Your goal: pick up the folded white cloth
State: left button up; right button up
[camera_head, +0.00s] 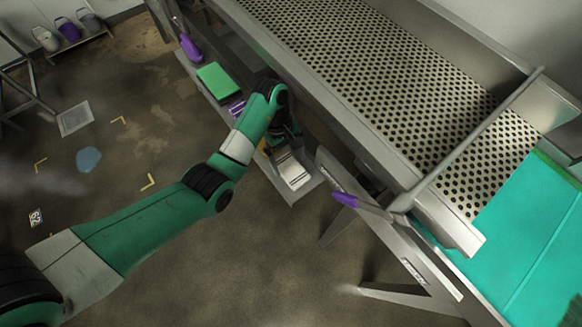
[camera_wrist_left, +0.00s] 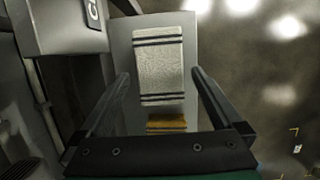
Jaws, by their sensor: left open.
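The folded white cloth (camera_head: 293,172) with dark stripes lies flat near the end of a narrow grey shelf beside the perforated conveyor. In the left wrist view the cloth (camera_wrist_left: 158,70) lies ahead, between the lines of the two fingers. My left gripper (camera_wrist_left: 160,78) is open and empty, with one finger on each side of the cloth's near part. In the head view my left gripper (camera_head: 277,140) is at the cloth's upper end, partly hidden by my wrist. Whether the fingers touch the shelf cannot be told. My right gripper is not in view.
A yellow item (camera_wrist_left: 166,124) lies just before the cloth on the shelf (camera_wrist_left: 120,45). A green block (camera_head: 215,80) and a purple striped item (camera_head: 236,107) lie farther along. The conveyor frame (camera_head: 300,65) runs close beside the shelf.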

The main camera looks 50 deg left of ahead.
pick_arm(q)
jog(key=b+x, duration=0.1)
jog(key=x, duration=0.2)
jog(key=shift+r, duration=0.15)
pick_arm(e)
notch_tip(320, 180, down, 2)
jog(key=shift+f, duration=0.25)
pick_arm(q)
jog(key=c, duration=1.2)
jog(key=shift+r, duration=0.15)
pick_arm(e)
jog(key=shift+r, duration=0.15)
pick_arm(q)
notch_tip(320, 180, up, 4)
jog(key=p, duration=0.4)
jog(key=shift+s, duration=0.1)
jog(key=s+d+r+p, duration=0.85)
jog(key=s+p, duration=0.25)
jog(key=p, duration=0.6)
jog(key=p+v, duration=0.2)
jog(key=d+p+v, duration=0.1)
jog(key=p+v, duration=0.2)
jog(key=d+p+v, duration=0.1)
jog(key=p+v, duration=0.2)
jog(key=shift+s+r, duration=0.15)
jog(key=shift+r, duration=0.35)
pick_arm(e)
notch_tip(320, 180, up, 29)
